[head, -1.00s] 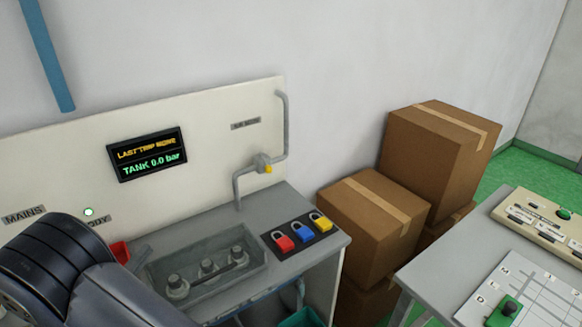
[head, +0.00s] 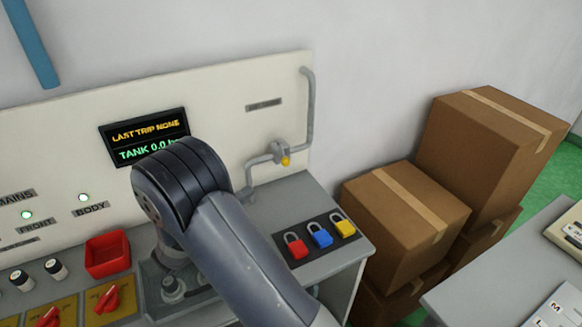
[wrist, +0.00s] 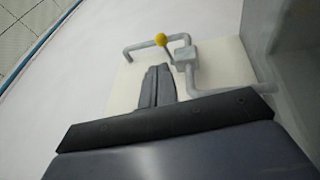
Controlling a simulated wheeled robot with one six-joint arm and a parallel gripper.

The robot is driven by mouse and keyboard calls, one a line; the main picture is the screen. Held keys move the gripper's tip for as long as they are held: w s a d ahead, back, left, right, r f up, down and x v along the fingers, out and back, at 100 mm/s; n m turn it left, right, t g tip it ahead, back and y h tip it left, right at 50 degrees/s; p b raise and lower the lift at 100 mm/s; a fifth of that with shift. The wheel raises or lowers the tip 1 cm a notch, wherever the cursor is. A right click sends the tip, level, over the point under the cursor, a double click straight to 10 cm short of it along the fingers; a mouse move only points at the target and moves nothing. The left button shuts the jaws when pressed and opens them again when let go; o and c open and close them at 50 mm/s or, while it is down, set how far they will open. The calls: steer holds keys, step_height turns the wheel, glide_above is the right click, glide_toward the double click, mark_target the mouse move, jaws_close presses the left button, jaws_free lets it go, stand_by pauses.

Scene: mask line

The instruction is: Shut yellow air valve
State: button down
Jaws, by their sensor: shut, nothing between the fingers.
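The yellow air valve (head: 285,161) sits on a grey pipe at the right end of the cream back panel. In the wrist view its yellow ball knob (wrist: 161,39) stands on a short lever from a grey valve body (wrist: 185,56). My gripper (wrist: 158,70) is shut and empty, its fingertips just below the knob in that picture. A gap shows between fingertips and knob; depth is hard to judge. In the head view my arm covers part of the bench, and the gripper itself is hidden behind it.
Red, blue and yellow padlocks (head: 320,235) lie on a dark mat at the bench's right end. A display (head: 146,136) reads tank 0.0, partly covered by my arm. A red tray (head: 108,254) stands left. Cardboard boxes (head: 405,222) are stacked right of the bench.

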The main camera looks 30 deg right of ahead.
steer(key=p+x, duration=0.3)
steer(key=x, duration=0.7)
steer(key=shift+d, duration=0.3)
steer(key=shift+f, duration=0.1)
steer(key=d+n+t+b, duration=0.1)
steer(key=b, duration=0.2)
steer(key=s+d+n+t+y+b, duration=0.1)
steer(key=d+t+b, duration=0.1)
steer(key=b, duration=0.1)
steer(key=shift+s+d+t+y+b, duration=0.2)
steer(key=shift+t+y+b, duration=0.1)
steer(key=shift+b, duration=0.1)
step_height(320, 180, up, 10)
steer(key=shift+b, duration=0.3)
